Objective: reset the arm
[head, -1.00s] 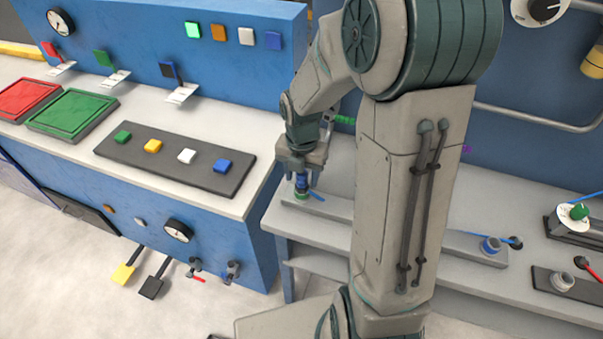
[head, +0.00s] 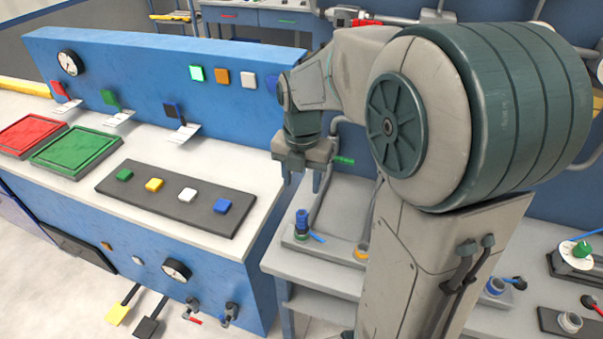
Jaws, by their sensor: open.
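My gripper (head: 301,178) hangs pointing down in the middle of the head view, above the grey bench to the right of the blue console. It is open and empty. Below it, apart from its fingers, a stack of blue pipe pieces (head: 301,221) stands upright on a green-ringed base at the left end of a grey strip (head: 316,246). My arm rises on the right and hides much of the bench.
The blue console (head: 150,85) on the left carries a red pad (head: 33,133), a green pad (head: 76,146) and a dark panel (head: 175,198) with coloured buttons. An orange-ringed fitting (head: 361,250) and a blue-ringed fitting (head: 494,287) sit along the bench. A bent pipe (head: 327,180) stands just behind my gripper.

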